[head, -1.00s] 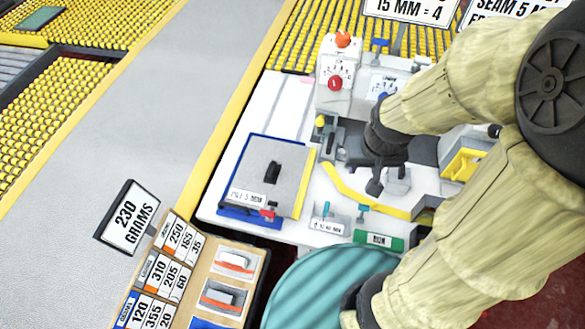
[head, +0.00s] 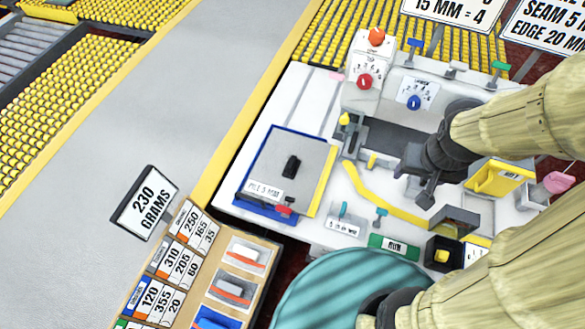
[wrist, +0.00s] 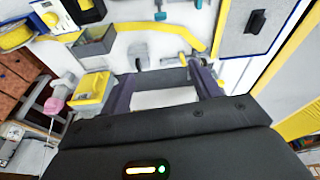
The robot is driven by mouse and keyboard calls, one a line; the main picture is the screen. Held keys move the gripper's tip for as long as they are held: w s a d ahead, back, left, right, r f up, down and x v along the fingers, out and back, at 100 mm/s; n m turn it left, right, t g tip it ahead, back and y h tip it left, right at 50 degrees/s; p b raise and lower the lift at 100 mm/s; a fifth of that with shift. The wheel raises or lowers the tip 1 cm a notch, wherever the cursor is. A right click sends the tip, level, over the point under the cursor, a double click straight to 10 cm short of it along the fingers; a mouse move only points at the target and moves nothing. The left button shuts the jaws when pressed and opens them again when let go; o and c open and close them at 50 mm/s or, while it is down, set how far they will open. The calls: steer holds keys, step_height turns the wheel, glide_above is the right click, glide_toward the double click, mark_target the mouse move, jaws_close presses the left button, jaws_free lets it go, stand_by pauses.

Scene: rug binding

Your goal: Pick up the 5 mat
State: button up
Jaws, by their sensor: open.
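The 5 mat appears to be the flat grey plate (head: 308,165) with a black upright handle (head: 291,167), a white label with a 5 on it, a blue border and a yellow right edge. It lies on the left part of the white table. In the wrist view its plate (wrist: 285,12) and handle (wrist: 255,21) show at the top right, partly cut off. My gripper (head: 408,172) is to the right of the mat, above the machine area and apart from the mat. In the wrist view my gripper (wrist: 163,85) has its two fingers spread, with nothing held between them.
The machine with a red knob (head: 365,82) stands behind. A curved yellow guide (head: 383,205), small levers and a green RUN label (head: 393,246) lie between mat and arm. A teal round thing (head: 345,290) is in front. A 230 GRAMS sign (head: 146,203) stands left.

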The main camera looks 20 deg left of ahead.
steer(key=shift+o, duration=0.9)
steer(key=w+f+n+t+b, duration=0.2)
steer(key=w+f, duration=0.4)
steer(key=w, duration=0.4)
steer(key=shift+d+n+t+b, duration=0.3)
steer(key=shift+d+n+b, duration=0.15)
steer(key=shift+n, duration=0.65)
steer(key=w+a+f+n+y+b, duration=0.4)
steer(key=w+a+f+n+y, duration=0.4)
steer(key=f, duration=0.3)
steer(key=s+a+f+n+g+y+b, duration=0.2)
steer(key=s+a+f+n+g+y, duration=0.2)
steer(key=s+a+y, duration=0.1)
steer(key=shift+s+a+f+n+y, duration=0.35)
steer(key=shift+s+a, duration=0.3)
steer(key=shift+s, duration=0.25)
steer(key=p, duration=0.1)
glide_toward(294, 165)
steer(key=x, duration=0.4)
steer(key=shift+w+a+f, duration=0.15)
steer(key=shift+w+f, duration=0.05)
steer(key=shift+f, duration=0.05)
